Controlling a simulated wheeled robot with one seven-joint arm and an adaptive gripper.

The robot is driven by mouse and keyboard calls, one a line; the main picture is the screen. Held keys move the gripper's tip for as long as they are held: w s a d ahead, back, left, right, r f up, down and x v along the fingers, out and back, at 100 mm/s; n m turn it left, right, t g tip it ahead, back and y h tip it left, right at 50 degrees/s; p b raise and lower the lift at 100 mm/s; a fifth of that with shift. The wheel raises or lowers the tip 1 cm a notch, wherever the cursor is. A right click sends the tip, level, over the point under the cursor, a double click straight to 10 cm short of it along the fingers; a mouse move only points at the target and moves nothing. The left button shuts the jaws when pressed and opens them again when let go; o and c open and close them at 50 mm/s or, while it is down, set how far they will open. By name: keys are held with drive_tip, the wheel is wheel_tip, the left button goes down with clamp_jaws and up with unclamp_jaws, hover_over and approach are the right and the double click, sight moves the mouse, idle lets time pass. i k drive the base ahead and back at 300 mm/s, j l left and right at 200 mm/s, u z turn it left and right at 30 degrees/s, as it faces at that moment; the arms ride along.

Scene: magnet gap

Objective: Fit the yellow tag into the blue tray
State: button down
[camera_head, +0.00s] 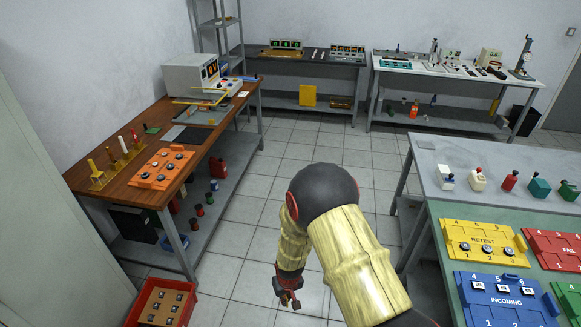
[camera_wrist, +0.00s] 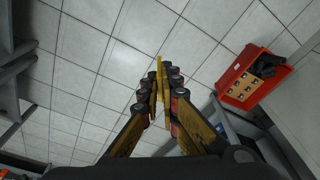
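The blue tray (camera_head: 497,301), marked INCOMING, lies on the green mat at the lower right of the head view. It holds several small dark pieces with pale faces in a row. My gripper (camera_head: 287,300) hangs low over the floor, left of the right-hand table and well apart from the tray. In the wrist view its fingers (camera_wrist: 160,88) converge and their tips look shut. A thin yellow strip shows at the tips; I cannot tell whether it is finger or a held piece. I cannot single out a yellow tag with certainty.
A yellow RETEST tray (camera_head: 484,234) and a red tray (camera_head: 553,240) lie beside the blue one. An orange tray (camera_head: 161,168) sits on the wooden bench (camera_head: 214,130) at left. A red bin (camera_head: 183,290) stands on the floor. Tiled floor between the tables is clear.

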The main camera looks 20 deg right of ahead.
sight(510, 278)
drive_tip(key=i+z, duration=0.15)
drive_tip(key=z, duration=0.35)
drive_tip(key=i+j+z, duration=0.15)
drive_tip(key=z, duration=0.35)
drive_tip(key=i+j+z, duration=0.15)
drive_tip(key=z, duration=0.35)
drive_tip(key=i+j+z, duration=0.1)
drive_tip(key=j+z, duration=0.15)
drive_tip(key=z, duration=0.2)
